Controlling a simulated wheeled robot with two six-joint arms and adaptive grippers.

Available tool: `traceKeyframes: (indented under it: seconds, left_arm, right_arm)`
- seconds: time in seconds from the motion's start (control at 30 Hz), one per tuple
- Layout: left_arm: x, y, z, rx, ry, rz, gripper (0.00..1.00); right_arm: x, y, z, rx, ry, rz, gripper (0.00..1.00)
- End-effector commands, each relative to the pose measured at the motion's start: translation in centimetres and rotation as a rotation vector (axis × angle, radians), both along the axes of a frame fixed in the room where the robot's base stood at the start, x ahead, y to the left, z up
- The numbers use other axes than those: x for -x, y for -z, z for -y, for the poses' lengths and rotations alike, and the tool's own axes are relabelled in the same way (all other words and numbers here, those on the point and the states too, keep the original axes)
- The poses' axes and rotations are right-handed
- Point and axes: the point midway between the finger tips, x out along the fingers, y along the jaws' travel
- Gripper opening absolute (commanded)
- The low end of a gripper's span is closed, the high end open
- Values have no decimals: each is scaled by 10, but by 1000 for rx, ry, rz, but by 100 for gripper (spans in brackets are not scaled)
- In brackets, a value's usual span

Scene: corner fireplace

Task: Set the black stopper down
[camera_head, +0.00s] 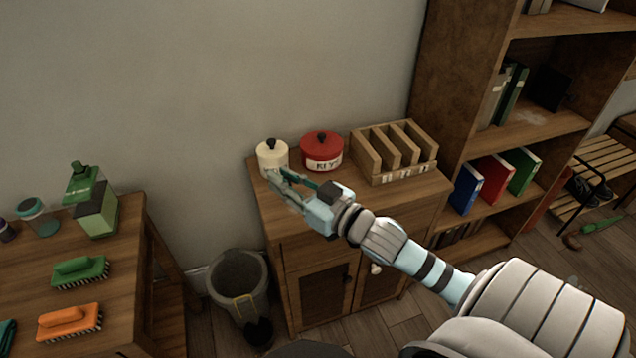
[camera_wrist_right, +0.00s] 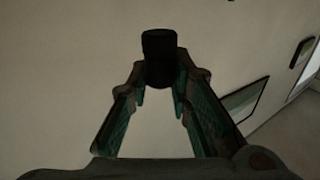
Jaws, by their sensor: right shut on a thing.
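The black stopper (camera_wrist_right: 160,58) is a short dark cylinder. My right gripper (camera_wrist_right: 160,82) is shut on it, with its two fingertips at the stopper's sides in the right wrist view. In the head view my right gripper (camera_head: 276,178) is over the left end of the wooden cabinet top (camera_head: 325,190), in front of the cream jar. I cannot make out the stopper clearly there, nor tell whether it touches anything. My left gripper is not in view.
On the cabinet stand a cream jar (camera_head: 271,157), a red lidded pot (camera_head: 321,154) and a slotted wooden rack (camera_head: 393,157). A bin (camera_head: 238,285) is on the floor to the left. A bench with brushes (camera_head: 80,268) is farther left, a bookshelf (camera_head: 505,130) right.

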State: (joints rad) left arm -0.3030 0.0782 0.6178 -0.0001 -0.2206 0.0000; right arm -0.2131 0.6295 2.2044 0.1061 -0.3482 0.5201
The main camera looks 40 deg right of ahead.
Motion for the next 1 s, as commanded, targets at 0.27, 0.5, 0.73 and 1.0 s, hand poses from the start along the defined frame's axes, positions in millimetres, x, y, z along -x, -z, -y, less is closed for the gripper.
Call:
traceKeyframes:
  seconds: [0.27, 0.5, 0.73, 1.0]
  left_arm:
    - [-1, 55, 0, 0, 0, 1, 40]
    - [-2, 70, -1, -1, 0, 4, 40]
    - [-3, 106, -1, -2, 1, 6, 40]
    - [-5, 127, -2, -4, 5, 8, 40]
  right_arm:
    - [-65, -7, 125, -7, 428, 8, 4]
    - [-71, 7, 155, -11, 536, -3, 4]
    - [-71, 99, 154, -10, 533, -5, 5]
    - [-71, 149, 153, -9, 530, -1, 5]
